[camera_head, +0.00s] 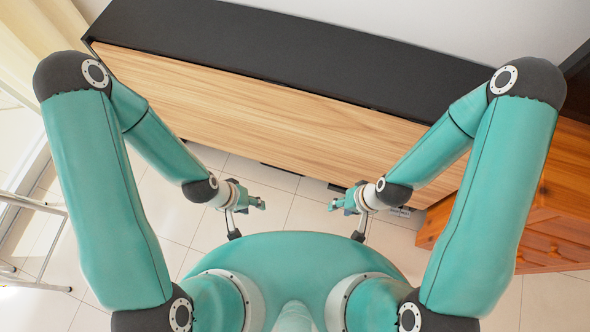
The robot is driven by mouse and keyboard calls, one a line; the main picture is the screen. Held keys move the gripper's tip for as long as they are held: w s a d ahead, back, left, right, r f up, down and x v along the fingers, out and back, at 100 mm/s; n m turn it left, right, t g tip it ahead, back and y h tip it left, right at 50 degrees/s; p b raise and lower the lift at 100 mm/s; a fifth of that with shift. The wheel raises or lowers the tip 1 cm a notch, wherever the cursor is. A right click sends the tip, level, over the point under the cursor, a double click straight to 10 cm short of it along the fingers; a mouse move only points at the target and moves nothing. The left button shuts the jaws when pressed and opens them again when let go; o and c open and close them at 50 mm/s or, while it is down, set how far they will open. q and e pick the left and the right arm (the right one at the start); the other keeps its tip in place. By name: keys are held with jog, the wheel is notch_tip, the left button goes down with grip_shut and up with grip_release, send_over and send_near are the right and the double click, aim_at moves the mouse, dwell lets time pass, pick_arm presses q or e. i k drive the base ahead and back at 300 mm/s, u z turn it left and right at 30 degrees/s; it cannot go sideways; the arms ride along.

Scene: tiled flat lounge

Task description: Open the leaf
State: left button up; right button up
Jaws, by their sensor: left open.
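The leaf appears to be the long light-wood front panel (270,100) of a low cabinet with a black top (290,48). It spans the cabinet's front and looks closed; no handle can be made out on it. My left gripper (260,204) is open and empty over the floor in front of the panel, left of the middle. My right gripper (335,205) is in front of the panel, right of the middle, and apart from it. Its fingers are too small and too edge-on to tell whether they are open. The two grippers face each other.
An orange-brown wooden drawer unit (550,215) stands at the right, close to the cabinet's end. A metal-legged frame (35,205) and a pale curtain (35,30) are at the left. Light tiled floor (290,185) is clear between my body and the cabinet.

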aim_at(293, 131)
jog(key=z, duration=0.35)
jog(key=k, duration=1.25)
jog(key=u, duration=0.3)
